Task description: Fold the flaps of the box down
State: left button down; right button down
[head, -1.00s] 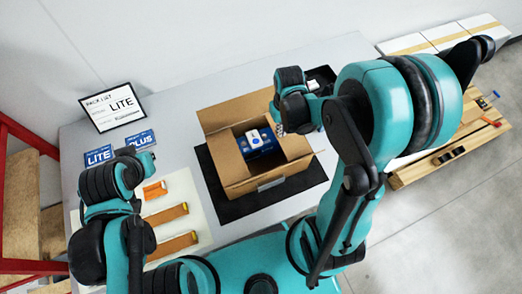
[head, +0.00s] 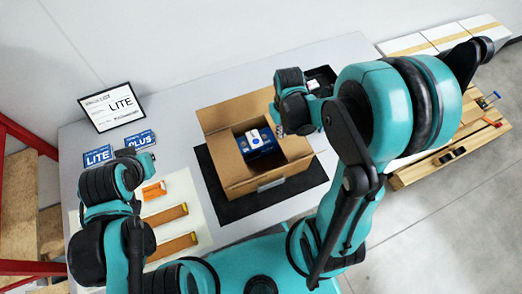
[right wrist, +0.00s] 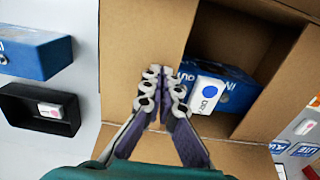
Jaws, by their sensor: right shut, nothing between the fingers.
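The open cardboard box (head: 240,185) stands on a black mat at the middle of the table. Its far flap (head: 236,112) is raised and leans outward in the head view. A blue box with a white label (head: 258,141) lies inside; it also shows in the right wrist view (right wrist: 222,90). My right gripper (head: 279,127) is over the box's far right side. In the right wrist view, its fingers (right wrist: 163,82) are together and empty, over a broad cardboard panel (right wrist: 143,40) beside the opening. Contact with it is unclear.
The black mat (head: 225,207) extends around the box. A framed sign (head: 112,107) and blue cards (head: 98,156) are at the back left. Several orange-brown pieces (head: 167,215) lie on a pale sheet at left. A black tray (right wrist: 40,110) is near the box.

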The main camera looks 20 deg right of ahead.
notch_tip(320, 180, up, 8)
jog(key=p, duration=0.5)
jog(key=shift+f+p, duration=0.25)
jog(key=shift+p, duration=0.15)
